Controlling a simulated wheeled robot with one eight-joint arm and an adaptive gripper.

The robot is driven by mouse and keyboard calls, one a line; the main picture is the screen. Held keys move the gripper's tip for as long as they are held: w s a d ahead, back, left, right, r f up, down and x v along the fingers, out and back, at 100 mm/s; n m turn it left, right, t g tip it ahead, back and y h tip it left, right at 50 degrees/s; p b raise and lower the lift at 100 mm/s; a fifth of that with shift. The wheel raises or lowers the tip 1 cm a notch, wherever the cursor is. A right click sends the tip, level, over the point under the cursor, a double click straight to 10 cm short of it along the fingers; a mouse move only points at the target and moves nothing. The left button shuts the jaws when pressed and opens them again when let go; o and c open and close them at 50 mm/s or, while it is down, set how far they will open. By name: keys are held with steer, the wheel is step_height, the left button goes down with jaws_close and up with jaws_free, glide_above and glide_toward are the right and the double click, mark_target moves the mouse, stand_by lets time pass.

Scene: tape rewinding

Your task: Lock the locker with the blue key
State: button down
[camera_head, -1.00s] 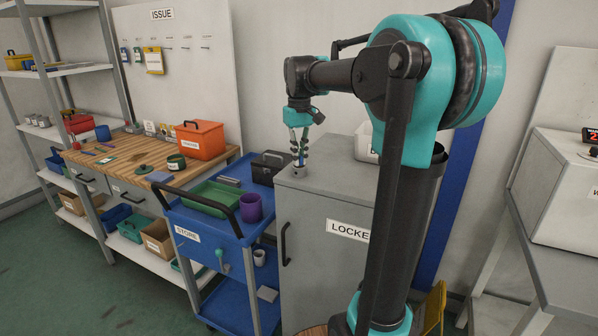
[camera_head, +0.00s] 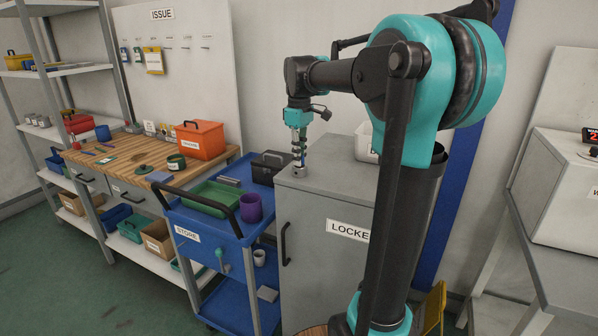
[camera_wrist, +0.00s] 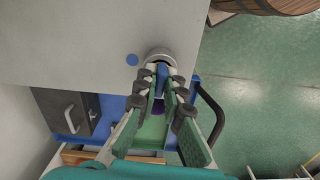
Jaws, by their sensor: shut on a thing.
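The grey locker (camera_head: 318,235) stands in the middle of the head view, with a "LOCKER" label and a dark handle on its front. A round metal lock (camera_head: 298,172) sits on its top near the left front corner; its rim also shows in the wrist view (camera_wrist: 160,52). My gripper (camera_head: 298,162) points down over the lock. In the wrist view my gripper (camera_wrist: 164,74) is shut on the blue key (camera_wrist: 162,71), whose blue part shows between the fingertips. The key's lower end is hidden at the lock. A blue dot (camera_wrist: 132,60) marks the top beside the lock.
Left of the locker is a blue cart (camera_head: 185,237) with a green tray (camera_head: 212,196) and a purple cup (camera_head: 250,208). A black box (camera_head: 269,167) stands behind it. A wooden workbench (camera_head: 125,158) and shelves are farther left.

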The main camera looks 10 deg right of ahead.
steer(key=shift+n, duration=0.6)
steer(key=n, duration=0.3)
steer(key=shift+n, duration=0.3)
steer(key=shift+r, duration=3)
